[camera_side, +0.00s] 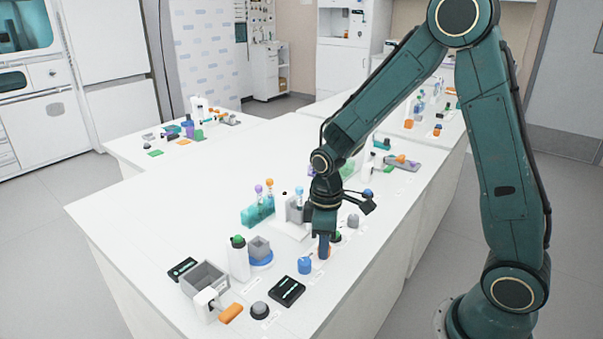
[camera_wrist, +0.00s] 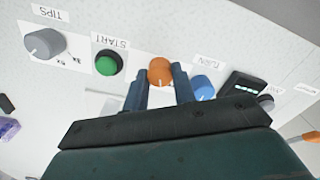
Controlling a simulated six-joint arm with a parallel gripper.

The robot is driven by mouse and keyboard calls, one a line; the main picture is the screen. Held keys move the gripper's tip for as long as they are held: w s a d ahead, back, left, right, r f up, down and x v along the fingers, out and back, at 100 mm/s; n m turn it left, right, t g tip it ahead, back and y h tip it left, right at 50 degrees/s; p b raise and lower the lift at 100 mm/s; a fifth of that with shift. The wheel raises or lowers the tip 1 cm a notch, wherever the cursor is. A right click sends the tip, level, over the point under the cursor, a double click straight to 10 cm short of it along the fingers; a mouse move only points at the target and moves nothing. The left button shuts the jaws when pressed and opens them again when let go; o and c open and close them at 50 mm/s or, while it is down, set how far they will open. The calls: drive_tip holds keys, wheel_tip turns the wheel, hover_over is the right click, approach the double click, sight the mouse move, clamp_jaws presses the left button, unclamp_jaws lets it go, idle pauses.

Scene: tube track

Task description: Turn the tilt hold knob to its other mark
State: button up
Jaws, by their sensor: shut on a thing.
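My gripper (camera_wrist: 160,85) points down at the bench and is shut on an orange knob (camera_wrist: 160,68), with one blue finger on each side of it. In the side view my gripper (camera_side: 323,249) hides most of the knob, and only a little orange (camera_side: 318,255) shows at the fingertips. I cannot read a label or a mark for this knob, so I cannot tell from writing that it is the tilt hold knob, nor which mark it points at.
A green START button (camera_wrist: 108,63) and a grey TIPS knob (camera_wrist: 45,44) are left of my gripper in the wrist view. A blue TURN knob (camera_wrist: 202,88) stands close on the right, then a black device (camera_wrist: 243,85). A grey bin (camera_side: 205,279) stands further left on the bench.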

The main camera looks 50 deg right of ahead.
drive_tip(key=shift+n, duration=1.5)
drive_tip(key=o, duration=1)
drive_tip(key=shift+r, duration=0.15)
wheel_tip(320, 180, up, 14)
drive_tip(key=shift+f, duration=0.2)
